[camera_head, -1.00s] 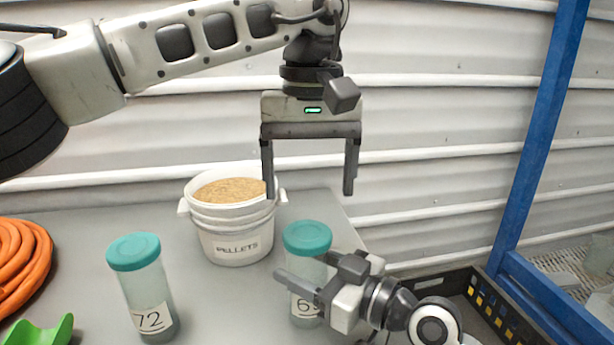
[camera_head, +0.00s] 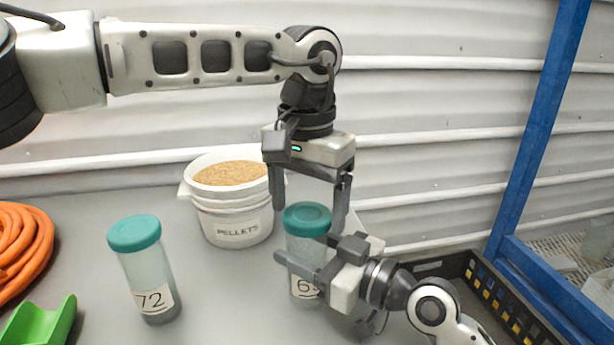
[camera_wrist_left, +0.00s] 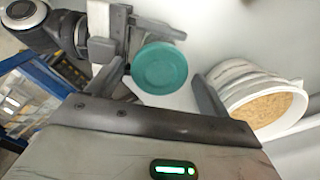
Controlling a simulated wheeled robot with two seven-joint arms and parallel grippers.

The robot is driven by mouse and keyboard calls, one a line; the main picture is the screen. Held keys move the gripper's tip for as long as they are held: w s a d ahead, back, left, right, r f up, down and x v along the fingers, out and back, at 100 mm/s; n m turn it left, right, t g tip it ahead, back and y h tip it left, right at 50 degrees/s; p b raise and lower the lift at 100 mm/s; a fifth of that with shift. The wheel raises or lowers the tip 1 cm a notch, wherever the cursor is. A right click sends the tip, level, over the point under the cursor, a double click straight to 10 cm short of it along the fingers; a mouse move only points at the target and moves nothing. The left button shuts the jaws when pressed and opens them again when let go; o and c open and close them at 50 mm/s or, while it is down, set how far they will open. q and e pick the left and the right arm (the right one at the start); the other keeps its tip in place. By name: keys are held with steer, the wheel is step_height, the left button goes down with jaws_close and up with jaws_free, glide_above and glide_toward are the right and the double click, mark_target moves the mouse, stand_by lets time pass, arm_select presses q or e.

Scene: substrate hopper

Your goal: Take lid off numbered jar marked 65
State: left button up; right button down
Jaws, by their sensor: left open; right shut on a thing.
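The jar marked 65 (camera_head: 304,257) stands upright on the table with its teal lid (camera_head: 308,218) on; the second digit of its label is partly hidden by my right gripper. My right gripper (camera_head: 300,270) comes from the right and is shut on the jar's body. My left gripper (camera_head: 311,213) points down from above, open, with its fingers on either side of the lid in the head view. In the left wrist view the lid (camera_wrist_left: 159,68) lies between the open fingers; contact cannot be told.
A second teal-lidded jar marked 72 (camera_head: 146,273) stands to the left. A white bucket of pellets (camera_head: 236,225) stands behind. An orange hose coil (camera_head: 22,250) and a green scoop (camera_head: 42,322) lie at left. A black crate (camera_head: 497,300) and blue frame (camera_head: 536,135) are at right.

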arm_select(q)
steer(key=shift+f, duration=0.55)
